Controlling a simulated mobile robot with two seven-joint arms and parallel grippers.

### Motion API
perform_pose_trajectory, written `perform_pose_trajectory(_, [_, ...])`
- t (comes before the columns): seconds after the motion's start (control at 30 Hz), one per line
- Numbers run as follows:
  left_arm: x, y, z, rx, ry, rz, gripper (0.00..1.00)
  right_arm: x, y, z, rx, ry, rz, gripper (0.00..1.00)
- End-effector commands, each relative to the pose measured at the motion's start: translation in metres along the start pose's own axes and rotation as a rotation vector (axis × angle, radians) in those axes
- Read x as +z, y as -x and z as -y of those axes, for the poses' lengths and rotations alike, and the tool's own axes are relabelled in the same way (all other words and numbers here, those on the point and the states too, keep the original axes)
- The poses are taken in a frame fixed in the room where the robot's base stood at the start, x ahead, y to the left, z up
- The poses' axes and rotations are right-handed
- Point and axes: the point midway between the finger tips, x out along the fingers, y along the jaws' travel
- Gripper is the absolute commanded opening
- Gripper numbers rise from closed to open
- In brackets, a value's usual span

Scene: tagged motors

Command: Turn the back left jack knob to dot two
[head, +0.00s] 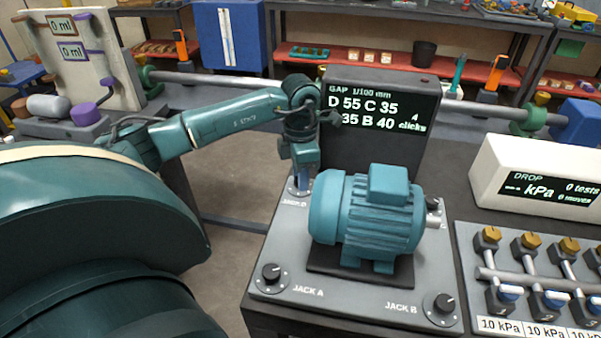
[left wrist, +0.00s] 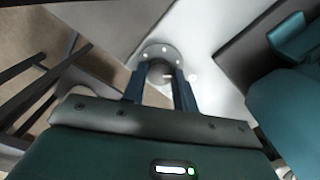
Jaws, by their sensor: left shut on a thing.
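The back left jack knob, at the label that reads like JACK D, is largely hidden by my left gripper (head: 302,187) in the head view. In the left wrist view the dark knob (left wrist: 159,72) sits between the two blue fingers, on a round grey dial (left wrist: 158,50) with pale dots. My left gripper is shut on this knob, pointing down from above. Which dot the knob points to cannot be told. The teal motor (head: 368,218) stands on the grey jack plate (head: 345,291), just right of the gripper. My right gripper is not in view.
The front knobs, Jack A (head: 271,273) and Jack B (head: 443,304), are free. A black display (head: 378,115) behind the motor reads D 55, C 35, B 40 and 4 clicks; one letter is hidden. A valve panel (head: 468,240) and white kPa box (head: 535,175) stand right.

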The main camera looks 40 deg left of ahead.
Motion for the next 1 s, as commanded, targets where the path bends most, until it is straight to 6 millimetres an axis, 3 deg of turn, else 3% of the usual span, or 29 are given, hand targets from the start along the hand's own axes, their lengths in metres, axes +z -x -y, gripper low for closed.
perform_pose_trajectory(0.13, [0.001,0.0,0.0,0.0,-0.001,0.003,0.06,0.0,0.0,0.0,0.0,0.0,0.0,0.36])
perform_pose_trajectory(0.17, [0.001,0.0,0.0,0.0,-0.001,0.003,0.29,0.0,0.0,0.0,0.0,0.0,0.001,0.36])
perform_pose_trajectory(0.4, [0.0,0.0,0.0,0.0,-0.002,0.002,0.49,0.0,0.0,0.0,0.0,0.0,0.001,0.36])
perform_pose_trajectory(0.77, [0.001,0.007,0.0,0.002,-0.002,0.002,0.5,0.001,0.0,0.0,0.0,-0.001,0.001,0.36])
perform_pose_trajectory(1.0, [0.001,0.052,-0.001,0.004,-0.002,0.006,0.5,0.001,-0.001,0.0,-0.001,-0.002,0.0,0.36])
